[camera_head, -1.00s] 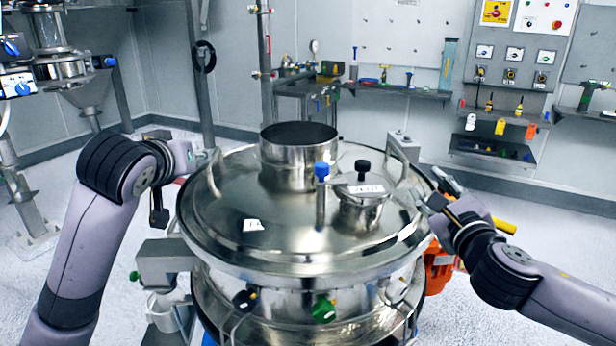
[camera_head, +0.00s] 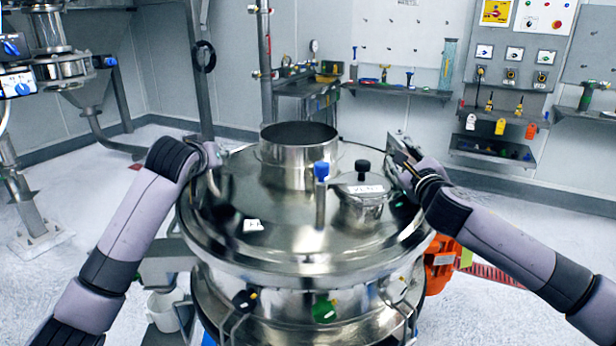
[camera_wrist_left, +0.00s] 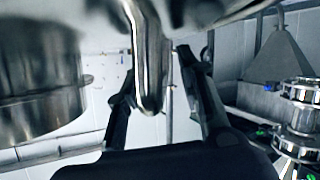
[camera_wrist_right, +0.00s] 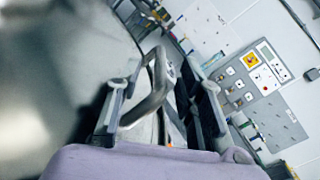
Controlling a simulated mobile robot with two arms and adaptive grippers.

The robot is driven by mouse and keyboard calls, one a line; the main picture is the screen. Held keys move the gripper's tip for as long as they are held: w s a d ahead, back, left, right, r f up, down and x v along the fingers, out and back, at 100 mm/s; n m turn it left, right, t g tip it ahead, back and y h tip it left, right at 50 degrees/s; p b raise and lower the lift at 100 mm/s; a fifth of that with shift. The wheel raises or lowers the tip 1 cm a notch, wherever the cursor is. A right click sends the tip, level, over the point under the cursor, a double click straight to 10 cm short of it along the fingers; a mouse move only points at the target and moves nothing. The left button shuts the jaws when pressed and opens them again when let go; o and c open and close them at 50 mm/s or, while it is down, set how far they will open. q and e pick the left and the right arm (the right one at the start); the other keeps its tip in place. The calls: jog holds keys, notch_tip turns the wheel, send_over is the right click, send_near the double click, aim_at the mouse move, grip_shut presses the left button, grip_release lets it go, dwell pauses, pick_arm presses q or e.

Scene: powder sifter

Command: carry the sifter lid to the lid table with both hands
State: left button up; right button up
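The sifter lid (camera_head: 283,236) is a wide round steel cover sitting on the sifter body. It carries a short open cylinder, a small capped port and a blue-knobbed post. My left gripper (camera_head: 213,156) is at the lid's left handle (camera_head: 222,187). In the left wrist view that steel handle (camera_wrist_left: 149,60) runs between two spread fingers. My right gripper (camera_head: 402,152) is at the lid's right side. In the right wrist view the right handle (camera_wrist_right: 155,92) lies between spread fingers, with gaps showing. Both grippers look open; finger contact is not clear. The lid table cannot be identified.
The steel sifter body (camera_head: 300,312) stands under the lid. A wall shelf (camera_head: 398,91) and tool panels are at the back. A steel bench (camera_head: 305,88) stands behind. An orange part (camera_head: 440,262) is at the right. Open floor (camera_head: 530,235) lies to the right.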

pick_arm(q)
jog(key=shift+c, duration=0.2)
pick_arm(e)
jog(key=shift+c, duration=0.2)
pick_arm(q)
grip_shut()
pick_arm(e)
grip_shut()
pick_arm(q)
jog(key=shift+a, duration=0.1)
jog(key=shift+a+f, duration=0.1)
jog(key=shift+a, duration=0.05)
pick_arm(e)
jog(key=shift+w+d+r, duration=0.1)
jog(key=shift+d+r, duration=0.05)
jog(key=shift+d, duration=0.05)
